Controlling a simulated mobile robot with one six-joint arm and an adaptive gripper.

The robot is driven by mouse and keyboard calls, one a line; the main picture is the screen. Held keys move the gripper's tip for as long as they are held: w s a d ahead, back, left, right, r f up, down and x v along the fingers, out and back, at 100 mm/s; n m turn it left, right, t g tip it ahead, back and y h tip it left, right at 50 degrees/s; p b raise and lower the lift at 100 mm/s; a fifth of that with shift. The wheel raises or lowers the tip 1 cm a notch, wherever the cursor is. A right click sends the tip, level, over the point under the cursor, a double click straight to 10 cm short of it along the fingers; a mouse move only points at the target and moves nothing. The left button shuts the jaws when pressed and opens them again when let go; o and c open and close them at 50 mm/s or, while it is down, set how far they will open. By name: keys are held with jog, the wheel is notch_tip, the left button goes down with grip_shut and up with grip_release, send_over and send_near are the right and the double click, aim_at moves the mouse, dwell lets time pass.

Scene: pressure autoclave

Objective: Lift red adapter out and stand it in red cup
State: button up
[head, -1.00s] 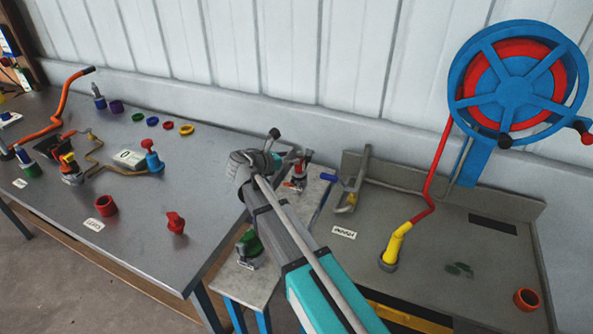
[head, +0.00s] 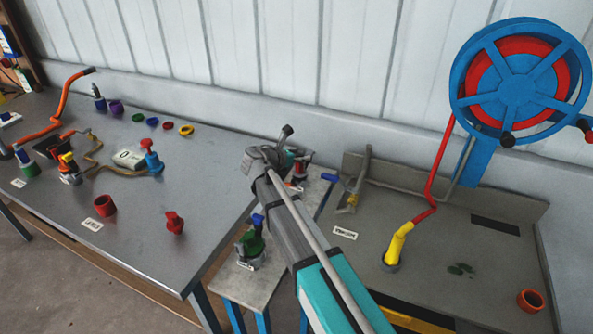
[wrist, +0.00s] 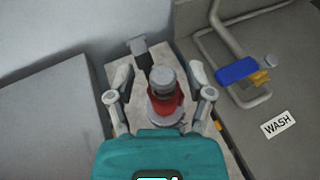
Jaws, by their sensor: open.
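The red adapter (wrist: 163,105), a red body with a grey top, stands upright on a pale round base in the wrist view. My gripper (wrist: 160,94) is open, with a finger on either side of the adapter and gaps showing. In the head view, the adapter (head: 301,166) shows partly behind my gripper (head: 276,157), on the narrow stand between the two tables. A red cup (head: 104,206) stands open and upright on the left table, beside a white label.
A green fitting (head: 250,246) with a blue top stands at the front of the narrow stand (head: 262,279). A red plug (head: 175,223) is near the left table's edge. A bent pipe with a blue handle (wrist: 237,71) lies right of my gripper. An orange cup (head: 530,300) is far right.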

grip_shut()
dwell(0.4)
jog(key=shift+r+p, duration=0.25)
jog(key=shift+p, duration=0.05)
jog(key=shift+r+p, duration=0.85)
jog(key=shift+r, duration=0.05)
jog(key=s+a+r+p, duration=0.3)
jog(key=s+r+p, duration=0.7)
jog(key=s, duration=0.3)
jog(key=shift+s+a+r+p, duration=0.25)
jog(key=shift+r+p, duration=0.1)
